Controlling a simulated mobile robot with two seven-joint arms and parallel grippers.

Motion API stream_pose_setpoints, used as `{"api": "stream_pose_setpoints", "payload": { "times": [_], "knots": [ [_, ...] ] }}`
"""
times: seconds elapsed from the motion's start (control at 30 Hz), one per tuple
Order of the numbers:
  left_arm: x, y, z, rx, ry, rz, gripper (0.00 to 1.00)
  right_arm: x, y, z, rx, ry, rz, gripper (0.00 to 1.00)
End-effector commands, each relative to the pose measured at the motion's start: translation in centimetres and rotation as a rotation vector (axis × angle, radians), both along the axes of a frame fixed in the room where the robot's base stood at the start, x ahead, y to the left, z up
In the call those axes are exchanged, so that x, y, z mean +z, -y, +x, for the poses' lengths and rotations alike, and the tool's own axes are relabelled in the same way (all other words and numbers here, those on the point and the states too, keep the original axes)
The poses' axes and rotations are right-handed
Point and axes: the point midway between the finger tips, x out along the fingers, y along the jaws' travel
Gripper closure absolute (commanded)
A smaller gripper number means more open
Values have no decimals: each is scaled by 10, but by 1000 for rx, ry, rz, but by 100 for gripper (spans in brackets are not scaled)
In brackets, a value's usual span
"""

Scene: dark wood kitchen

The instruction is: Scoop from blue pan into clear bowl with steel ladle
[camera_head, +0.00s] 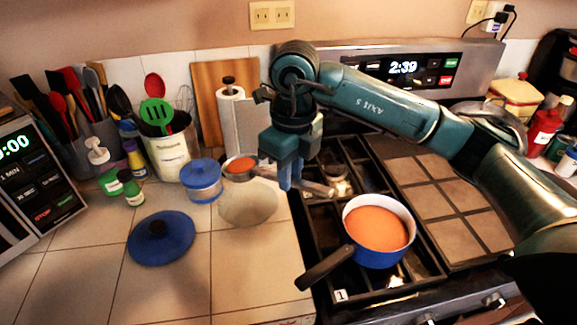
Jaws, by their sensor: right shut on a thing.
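A blue pan (375,255) with orange contents stands on the stove grate, its dark handle pointing to the lower left. A clear bowl (248,208) stands on the tiled counter left of the stove. My right gripper (290,180) is shut on the handle of the steel ladle (318,187), between the bowl and the pan. The ladle's cup reaches left above the far side of the bowl and holds orange contents. The exact grip on the handle is partly hidden by the fingers. My left gripper is not in view.
A blue lid (161,238) lies on the counter at left. A blue-lidded jar (202,181) stands just left of the bowl. The front counter is clear.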

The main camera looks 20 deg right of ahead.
Motion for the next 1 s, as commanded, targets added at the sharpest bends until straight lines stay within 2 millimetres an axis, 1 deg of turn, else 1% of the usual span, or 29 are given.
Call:
{"api": "stream_pose_setpoints", "payload": {
  "times": [0.17, 0.27, 0.37, 0.6, 0.63, 0.67, 0.7, 0.8, 1.0],
  "knots": [
    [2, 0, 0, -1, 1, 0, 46, -8, 6, 2, -38, -58, 94, 100],
    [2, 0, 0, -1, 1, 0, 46, -16, 10, 4, -64, -121, 197, 100],
    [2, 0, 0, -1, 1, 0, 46, -25, 15, 6, -93, -192, 321, 100],
    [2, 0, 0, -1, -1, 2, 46, -45, 27, 12, -181, -410, 699, 100],
    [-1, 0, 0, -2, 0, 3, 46, -48, 28, 12, -191, -434, 744, 100],
    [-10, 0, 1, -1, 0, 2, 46, -53, 29, 12, -198, -456, 783, 100],
    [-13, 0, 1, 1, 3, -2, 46, -56, 31, 13, -209, -484, 835, 100],
    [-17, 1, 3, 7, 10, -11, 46, -59, 32, 13, -233, -550, 948, 100],
    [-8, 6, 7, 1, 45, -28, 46, -59, 34, 14, -260, -624, 1077, 100]
  ]
}}
